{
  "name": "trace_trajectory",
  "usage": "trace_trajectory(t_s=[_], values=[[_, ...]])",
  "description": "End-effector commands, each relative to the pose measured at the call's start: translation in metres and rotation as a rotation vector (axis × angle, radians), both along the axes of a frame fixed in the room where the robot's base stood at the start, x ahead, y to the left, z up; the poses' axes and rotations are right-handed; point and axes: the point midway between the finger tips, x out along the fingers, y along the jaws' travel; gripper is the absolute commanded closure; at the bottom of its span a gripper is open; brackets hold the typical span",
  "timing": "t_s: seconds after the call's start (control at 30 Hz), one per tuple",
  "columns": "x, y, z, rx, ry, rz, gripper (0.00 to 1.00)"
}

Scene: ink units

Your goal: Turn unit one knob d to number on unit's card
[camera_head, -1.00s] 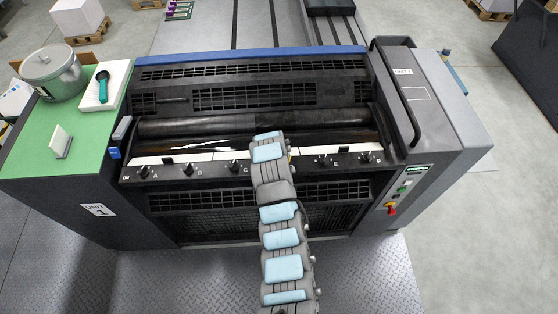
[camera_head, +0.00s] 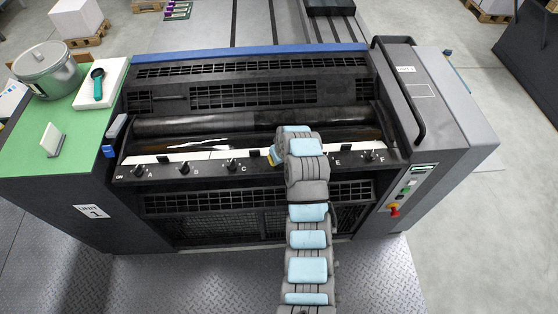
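My gripper is hidden beyond my arm at the ledge; only a small yellow-and-blue bit shows beside the arm's end.
The green top (camera_head: 40,175) also bears a grey pot (camera_head: 47,73) and a white block with a dark-green-handled tool (camera_head: 97,85). A control panel with coloured buttons (camera_head: 396,200) is at the right front. Steel floor plate (camera_head: 215,280) lies in front.

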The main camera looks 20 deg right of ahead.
Motion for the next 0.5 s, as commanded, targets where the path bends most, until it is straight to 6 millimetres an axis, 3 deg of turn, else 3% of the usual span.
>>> trace_trajectory(t_s=[0.5], values=[[-0.0005,0.0003,-0.0013,0.000,0.003,0.048,1.00]])
